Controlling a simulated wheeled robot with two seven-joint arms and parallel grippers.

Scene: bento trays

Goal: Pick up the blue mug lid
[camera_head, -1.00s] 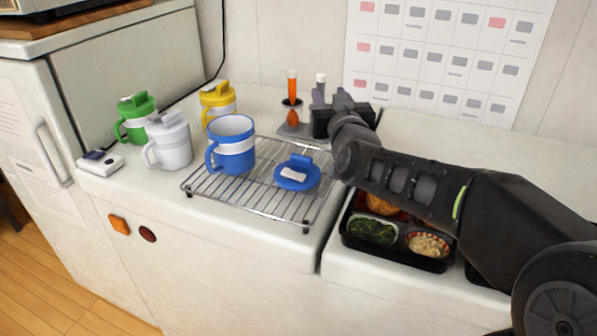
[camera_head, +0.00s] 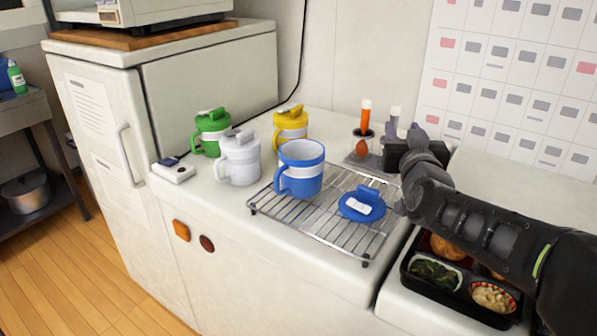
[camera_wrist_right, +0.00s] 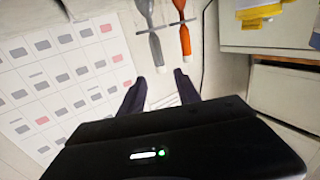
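The blue mug lid (camera_head: 358,207) lies on the right part of a wire rack (camera_head: 322,226), with a raised tab and a white patch on top. The open-topped blue mug (camera_head: 300,178) stands upright on the same rack, left of the lid and apart from it. My right gripper (camera_head: 402,132) is behind and to the right of the lid, over the back of the counter. Its two purple fingers also show in the right wrist view (camera_wrist_right: 160,92), apart with nothing between them. The lid is not visible in that wrist view. My left gripper is out of view.
Lidded green (camera_head: 211,130), white (camera_head: 239,160) and yellow (camera_head: 290,125) mugs stand behind and left of the rack. An orange-handled utensil (camera_head: 366,118) stands in a holder near my right gripper. A bento tray (camera_head: 409,279) is below my right arm.

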